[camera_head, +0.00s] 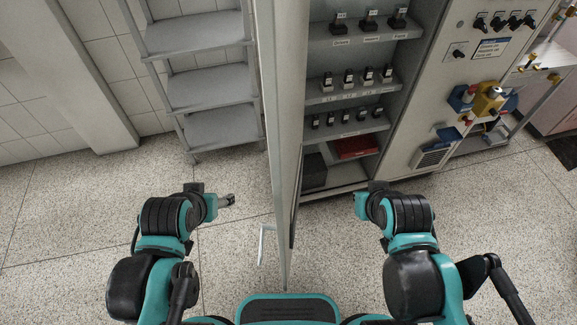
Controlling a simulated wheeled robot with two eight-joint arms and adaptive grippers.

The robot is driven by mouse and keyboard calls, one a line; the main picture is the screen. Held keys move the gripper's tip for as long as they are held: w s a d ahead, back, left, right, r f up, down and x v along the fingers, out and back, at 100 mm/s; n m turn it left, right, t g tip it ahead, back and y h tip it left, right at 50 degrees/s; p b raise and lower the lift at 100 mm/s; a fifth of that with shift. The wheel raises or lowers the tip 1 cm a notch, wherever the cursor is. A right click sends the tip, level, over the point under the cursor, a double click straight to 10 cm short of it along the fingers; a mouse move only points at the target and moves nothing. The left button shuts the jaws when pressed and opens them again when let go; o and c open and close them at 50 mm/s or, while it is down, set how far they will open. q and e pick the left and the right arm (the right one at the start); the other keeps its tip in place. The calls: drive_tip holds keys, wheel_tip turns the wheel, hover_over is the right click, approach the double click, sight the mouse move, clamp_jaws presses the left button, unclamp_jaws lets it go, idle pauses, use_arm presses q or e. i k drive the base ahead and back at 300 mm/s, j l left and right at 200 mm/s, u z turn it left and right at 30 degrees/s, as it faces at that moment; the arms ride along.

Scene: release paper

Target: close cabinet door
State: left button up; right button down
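The cabinet door (276,130) stands wide open and is seen nearly edge-on, running from the cabinet toward me. A pale bar-like handle (262,243) shows on its left side near the bottom. The open cabinet (420,120) is to the right of the door, with its shelves exposed. My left gripper (229,200) is left of the door, pointing toward it and apparently apart from it; its finger opening is too small to tell. My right arm's wrist end (361,206) is right of the door, in front of the cabinet; its fingers cannot be made out.
Small black devices (348,78) stand on the cabinet shelves, with a red box (356,147) low inside. A grey shelf rack (212,90) stands left of the door. A yellow device (487,99) sticks out at the right. The speckled floor (60,220) is clear at left.

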sight(282, 26)
drive_tip(key=k+j+z, duration=0.25)
drive_tip(key=j, duration=0.25)
drive_tip(key=j+z, duration=0.3)
drive_tip(key=j, duration=0.2)
drive_tip(key=k+j+z, duration=0.5)
drive_tip(key=j, duration=0.25)
drive_tip(key=k+j+z, duration=0.15)
drive_tip(key=j+z, duration=0.15)
drive_tip(key=j, duration=0.15)
drive_tip(key=k+j+z, duration=0.3)
drive_tip(key=j, duration=0.15)
drive_tip(key=k+j+z, duration=0.1)
drive_tip(key=j+z, duration=0.2)
drive_tip(key=j, duration=0.1)
